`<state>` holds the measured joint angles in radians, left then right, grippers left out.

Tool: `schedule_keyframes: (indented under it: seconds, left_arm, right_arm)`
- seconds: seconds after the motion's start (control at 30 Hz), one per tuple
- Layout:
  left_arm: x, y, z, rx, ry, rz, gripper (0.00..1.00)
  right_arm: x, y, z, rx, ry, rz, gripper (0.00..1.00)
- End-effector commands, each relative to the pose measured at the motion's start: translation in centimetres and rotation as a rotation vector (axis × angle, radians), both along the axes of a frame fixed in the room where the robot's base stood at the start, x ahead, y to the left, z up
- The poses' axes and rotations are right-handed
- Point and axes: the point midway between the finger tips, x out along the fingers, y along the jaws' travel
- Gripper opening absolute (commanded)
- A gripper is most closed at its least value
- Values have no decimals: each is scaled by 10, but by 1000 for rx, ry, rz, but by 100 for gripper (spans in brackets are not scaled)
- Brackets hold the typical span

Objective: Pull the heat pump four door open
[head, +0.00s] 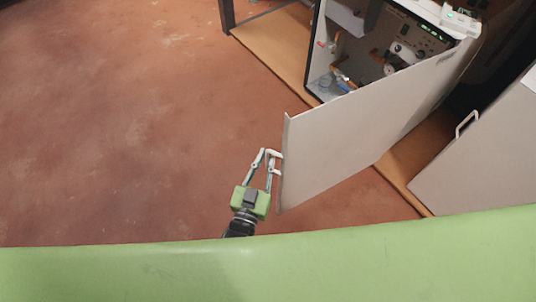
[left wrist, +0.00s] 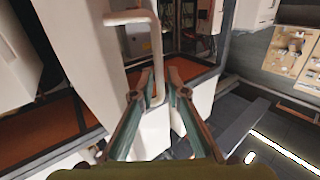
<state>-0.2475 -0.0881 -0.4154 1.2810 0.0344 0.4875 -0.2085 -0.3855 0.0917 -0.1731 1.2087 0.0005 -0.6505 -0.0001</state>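The heat pump door (head: 350,130) is a pale grey panel that stands swung out wide from its cabinet (head: 385,50). The door's handle (left wrist: 155,45) is a pale bent bar in the left wrist view. My left gripper (head: 270,160) is at the door's free edge on the handle side. In the left wrist view its fingers (left wrist: 159,80) close in on both sides of the handle's bar, so it looks shut on it. No number shows on the pump. My right gripper is in neither view.
Inside the cabinet are copper pipes (head: 342,78) and a control panel (head: 415,38). Another closed grey front with a handle (head: 467,123) stands to the right. A wooden base strip (head: 275,45) runs along the floor. The reddish floor (head: 120,130) on the left is clear.

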Motion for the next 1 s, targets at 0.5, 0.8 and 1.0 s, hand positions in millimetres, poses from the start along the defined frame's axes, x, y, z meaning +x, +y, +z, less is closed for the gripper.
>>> schedule_keyframes:
  seconds: [0.5, 0.8, 1.0]
  left_arm:
    - [-92, 33, 0, 0, 2, -5, 14]
    - [-102, 36, 1, -1, -1, -5, 14]
    - [-101, 36, 1, -1, -1, -5, 14]
  right_arm:
    - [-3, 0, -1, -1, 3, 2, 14]
    - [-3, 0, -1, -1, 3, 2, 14]
    - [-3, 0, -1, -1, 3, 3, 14]
